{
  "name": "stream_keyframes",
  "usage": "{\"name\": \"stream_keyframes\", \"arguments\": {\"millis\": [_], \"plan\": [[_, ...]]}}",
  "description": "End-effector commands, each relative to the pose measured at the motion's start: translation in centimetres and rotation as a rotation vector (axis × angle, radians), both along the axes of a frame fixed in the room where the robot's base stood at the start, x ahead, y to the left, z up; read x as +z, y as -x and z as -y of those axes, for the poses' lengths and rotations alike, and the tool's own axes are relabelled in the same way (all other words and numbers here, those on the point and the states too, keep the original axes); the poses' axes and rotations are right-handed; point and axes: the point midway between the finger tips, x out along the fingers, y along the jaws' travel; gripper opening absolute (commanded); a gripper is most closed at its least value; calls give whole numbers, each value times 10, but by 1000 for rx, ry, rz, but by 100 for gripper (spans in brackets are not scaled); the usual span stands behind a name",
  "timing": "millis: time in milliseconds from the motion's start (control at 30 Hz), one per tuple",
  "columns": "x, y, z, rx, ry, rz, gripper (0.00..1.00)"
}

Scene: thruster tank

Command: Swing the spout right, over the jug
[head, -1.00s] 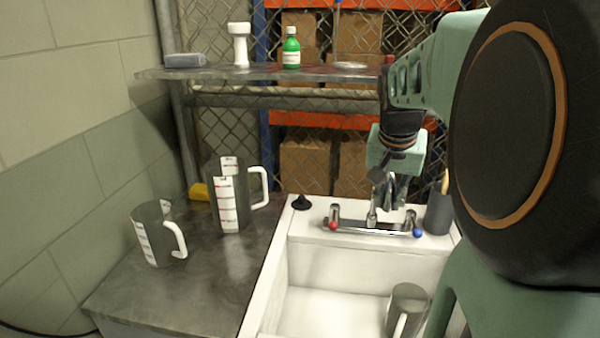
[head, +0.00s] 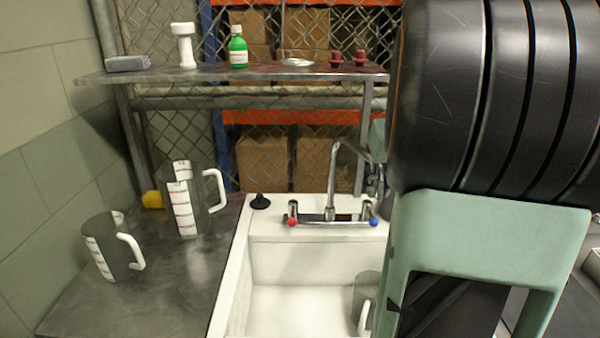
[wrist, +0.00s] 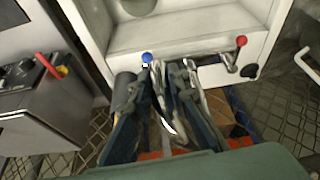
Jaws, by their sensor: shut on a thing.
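The chrome spout (head: 335,160) rises from the tap at the back of the sink and bends over to the right. In the head view its outer end meets my gripper (head: 376,182), which is mostly hidden behind my arm. The wrist view shows my gripper (wrist: 158,88) with its two dark fingers closed around the spout (wrist: 163,118). A clear jug (head: 362,297) with a white handle stands in the sink's right part, partly hidden by my arm. The jug (wrist: 138,5) is cut off at the wrist view's top edge. I cannot tell whether the spout's mouth is over it.
The tap has a red knob (head: 292,221) and a blue knob (head: 374,221). A black stopper (head: 260,201) lies on the sink's rim. Two measuring jugs, a nearer one (head: 112,247) and a taller one (head: 188,200), stand on the left counter. A shelf (head: 290,73) runs above.

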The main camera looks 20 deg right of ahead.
Motion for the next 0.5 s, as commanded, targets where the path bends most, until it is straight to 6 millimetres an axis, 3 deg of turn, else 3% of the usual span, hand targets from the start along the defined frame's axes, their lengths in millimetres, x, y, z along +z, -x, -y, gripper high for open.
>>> {"name": "stream_keyframes", "arguments": {"millis": [200,500], "plan": [[1,0,23,-8,-1,1,0],[1,-2,32,-7,-3,3,0]]}}
